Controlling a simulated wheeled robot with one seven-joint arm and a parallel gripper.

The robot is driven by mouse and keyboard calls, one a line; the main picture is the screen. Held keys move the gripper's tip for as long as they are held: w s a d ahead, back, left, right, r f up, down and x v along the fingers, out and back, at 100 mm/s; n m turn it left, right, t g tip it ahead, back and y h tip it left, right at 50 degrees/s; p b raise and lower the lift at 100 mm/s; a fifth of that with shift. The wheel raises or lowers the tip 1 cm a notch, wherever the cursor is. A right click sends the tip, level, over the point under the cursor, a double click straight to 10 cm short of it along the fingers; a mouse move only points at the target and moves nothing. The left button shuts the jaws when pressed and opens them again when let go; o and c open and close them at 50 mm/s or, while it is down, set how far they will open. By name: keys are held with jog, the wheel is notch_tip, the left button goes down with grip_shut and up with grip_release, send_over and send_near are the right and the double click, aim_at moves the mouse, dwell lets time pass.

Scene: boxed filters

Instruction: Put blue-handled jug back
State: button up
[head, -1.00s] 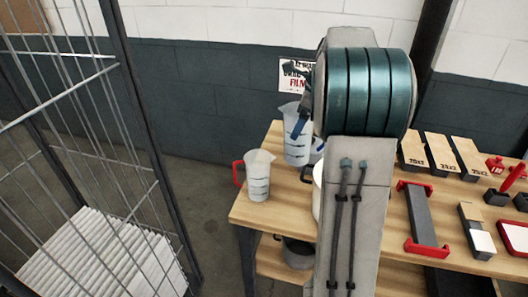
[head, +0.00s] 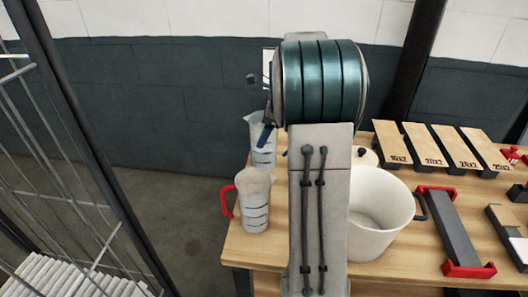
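The blue-handled jug (head: 262,158) is a clear measuring jug with dark marks, near the back left corner of the wooden bench. Its blue handle (head: 265,136) faces right, toward my arm. The jug's base is partly hidden behind a red-handled jug (head: 255,208), so I cannot tell whether it touches the bench. My gripper is mostly hidden behind my own forearm and teal joint. Only small dark parts (head: 267,108) show just above the blue handle. I cannot tell whether its fingers are closed on the handle.
A white bucket (head: 372,240) stands on the bench right of my arm. Wooden-topped blocks (head: 430,148) and a grey bar with red ends (head: 450,230) lie further right. A wire cage (head: 75,170) stands at the left, with floor between it and the bench.

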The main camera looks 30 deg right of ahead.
aim_at(265, 146)
jog(key=shift+f, duration=2.7)
jog(key=shift+f, duration=0.15)
jog(key=o, duration=2)
